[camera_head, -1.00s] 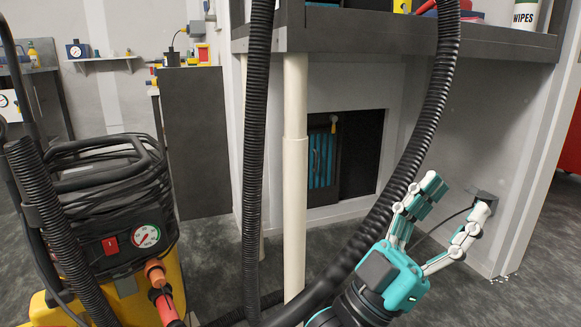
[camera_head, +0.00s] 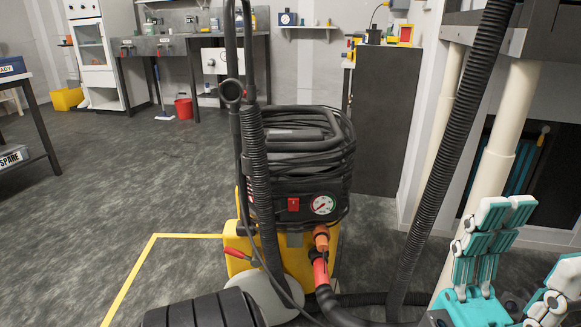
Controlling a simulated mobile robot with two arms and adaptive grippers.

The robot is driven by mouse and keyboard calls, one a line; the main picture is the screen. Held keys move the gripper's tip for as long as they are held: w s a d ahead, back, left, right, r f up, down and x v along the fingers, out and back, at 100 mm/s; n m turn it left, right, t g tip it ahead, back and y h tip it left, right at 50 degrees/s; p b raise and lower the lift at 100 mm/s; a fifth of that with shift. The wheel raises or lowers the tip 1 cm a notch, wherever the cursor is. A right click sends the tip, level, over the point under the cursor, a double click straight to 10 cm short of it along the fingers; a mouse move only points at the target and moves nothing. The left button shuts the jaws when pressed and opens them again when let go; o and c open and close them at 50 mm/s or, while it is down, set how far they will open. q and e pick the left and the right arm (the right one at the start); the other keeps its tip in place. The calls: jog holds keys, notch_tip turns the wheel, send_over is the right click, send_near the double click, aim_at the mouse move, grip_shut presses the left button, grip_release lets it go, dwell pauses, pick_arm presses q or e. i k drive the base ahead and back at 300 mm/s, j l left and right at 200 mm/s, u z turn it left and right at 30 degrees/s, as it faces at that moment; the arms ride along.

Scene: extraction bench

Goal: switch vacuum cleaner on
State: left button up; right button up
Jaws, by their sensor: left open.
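The vacuum cleaner (camera_head: 290,165) stands on the floor near the middle, with a black top and a yellow lower body. Its red switch (camera_head: 293,204) is on the black front panel, beside a round white gauge (camera_head: 322,205). Whether the switch is on or off is too small to tell. My left gripper (camera_head: 538,240) is at the lower right, open and empty, with its teal and white fingers apart. It is well to the right of the switch and touches nothing that I can see. My right gripper is out of view.
A black corrugated hose (camera_head: 455,130) rises between the cleaner and my left gripper. A cream pipe (camera_head: 497,160) stands behind that gripper. A black hose and tube (camera_head: 258,170) stand at the cleaner's left front. The floor (camera_head: 130,185) to the left is largely clear.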

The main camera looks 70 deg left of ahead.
aim_at(293, 202)
jog(key=k+j, duration=0.2)
jog(key=j, duration=0.15)
jog(key=k+j, duration=0.4)
jog(key=j, duration=0.25)
jog(key=j+u, duration=0.1)
jog(key=u, duration=0.35)
jog(key=k+j+u, duration=0.1)
jog(key=u, duration=0.3)
jog(key=j+u, duration=0.25)
jog(key=u, duration=0.2)
jog(key=j+u, duration=0.15)
jog(key=u, duration=0.3)
